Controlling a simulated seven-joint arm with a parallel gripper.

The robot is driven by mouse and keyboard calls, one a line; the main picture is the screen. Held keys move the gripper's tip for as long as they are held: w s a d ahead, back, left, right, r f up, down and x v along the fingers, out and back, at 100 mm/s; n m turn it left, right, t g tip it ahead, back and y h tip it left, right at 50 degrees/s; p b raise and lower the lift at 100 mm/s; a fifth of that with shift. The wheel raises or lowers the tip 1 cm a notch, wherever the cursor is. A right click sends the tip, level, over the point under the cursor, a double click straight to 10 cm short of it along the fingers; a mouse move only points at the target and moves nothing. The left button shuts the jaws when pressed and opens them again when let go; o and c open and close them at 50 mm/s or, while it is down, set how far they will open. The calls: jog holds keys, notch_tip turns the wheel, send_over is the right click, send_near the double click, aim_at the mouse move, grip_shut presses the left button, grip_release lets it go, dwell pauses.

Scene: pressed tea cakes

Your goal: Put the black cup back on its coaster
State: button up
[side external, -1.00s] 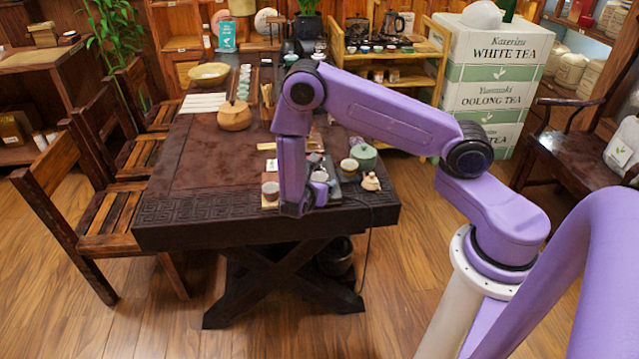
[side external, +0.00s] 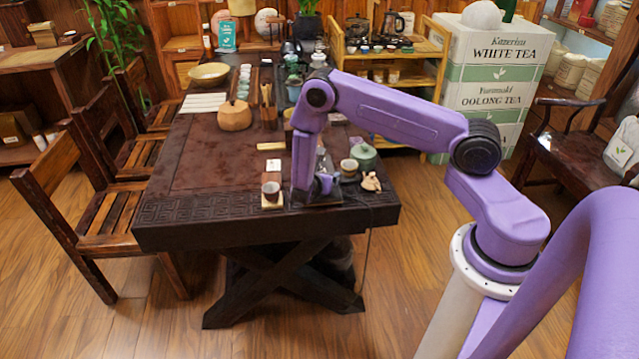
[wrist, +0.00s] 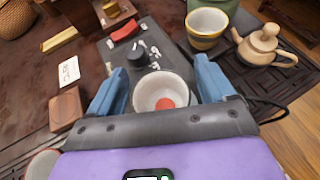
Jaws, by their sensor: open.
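My gripper (wrist: 160,72) is open, its two blue fingers on either side of a small cup (wrist: 163,92) with a pale interior and a reddish bottom. The cup stands at the near end of the dark tray; its outer colour is hard to tell. A small dark, round piece (wrist: 138,55) lies just beyond it on the tray; I cannot tell which of these is the black cup. An empty square wooden coaster (wrist: 66,108) lies left of the fingers, also in the side view (side external: 273,165). In the side view my gripper (side external: 322,187) is low over the tray and hides the cup.
Another cup (side external: 271,190) stands on a coaster at the table's near edge. A white card (wrist: 68,71) lies beyond the empty coaster. The table's left is mostly clear.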

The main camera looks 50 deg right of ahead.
jog(key=c, duration=1.1)
jog(key=shift+r, duration=0.2)
jog(key=shift+c, duration=0.2)
